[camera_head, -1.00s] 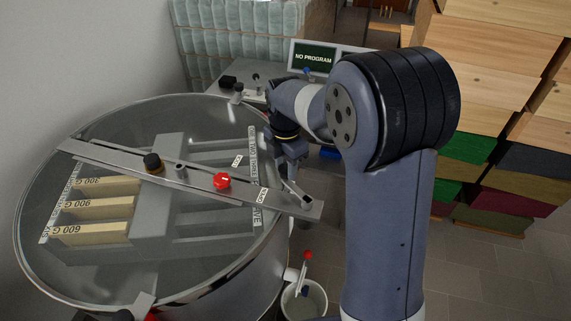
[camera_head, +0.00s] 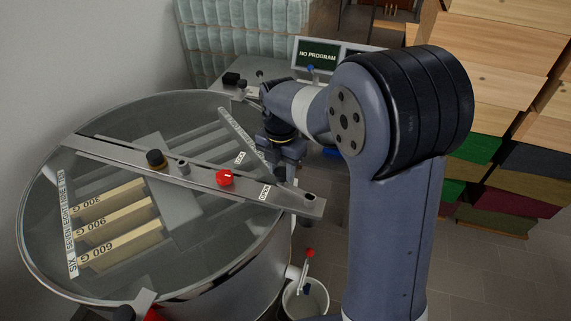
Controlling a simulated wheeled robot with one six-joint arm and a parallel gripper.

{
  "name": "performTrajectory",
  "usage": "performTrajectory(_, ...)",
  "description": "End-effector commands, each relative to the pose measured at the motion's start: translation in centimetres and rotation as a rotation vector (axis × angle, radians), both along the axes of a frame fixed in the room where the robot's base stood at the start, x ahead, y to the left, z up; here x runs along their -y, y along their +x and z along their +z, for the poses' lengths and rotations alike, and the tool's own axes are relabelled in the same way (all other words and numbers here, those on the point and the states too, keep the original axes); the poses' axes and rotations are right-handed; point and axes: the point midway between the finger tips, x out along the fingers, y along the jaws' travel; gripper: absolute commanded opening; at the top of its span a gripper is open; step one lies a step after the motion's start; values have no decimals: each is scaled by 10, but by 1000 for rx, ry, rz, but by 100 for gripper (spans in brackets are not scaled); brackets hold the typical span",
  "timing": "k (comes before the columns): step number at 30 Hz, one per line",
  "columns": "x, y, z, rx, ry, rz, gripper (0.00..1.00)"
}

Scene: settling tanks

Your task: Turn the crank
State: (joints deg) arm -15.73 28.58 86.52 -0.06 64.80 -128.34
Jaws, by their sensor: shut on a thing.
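The crank (camera_head: 309,197) sits at the right end of the metal bar across the round tank (camera_head: 250,262); only its hub end shows clearly. My gripper (camera_head: 285,178) is at the crank's handle, just behind the bar end, and is shut on it. The handle itself is mostly hidden by the gripper.
A bucket (camera_head: 303,300) stands on the floor below. A panel (camera_head: 317,56) reading NO PROGRAM is behind. Stacked wooden boxes (camera_head: 510,85) are at the right.

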Motion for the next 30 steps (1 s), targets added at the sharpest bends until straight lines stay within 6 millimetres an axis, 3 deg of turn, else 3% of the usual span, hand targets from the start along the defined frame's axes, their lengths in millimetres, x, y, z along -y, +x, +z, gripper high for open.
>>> performTrajectory(12,-10,-17,0,-3,2,207,0)
performTrajectory(28,-10,-18,0,0,1,235,0)
performTrajectory(29,-10,-18,0,0,1,236,36)
performTrajectory(30,-10,-18,0,1,1,236,39)
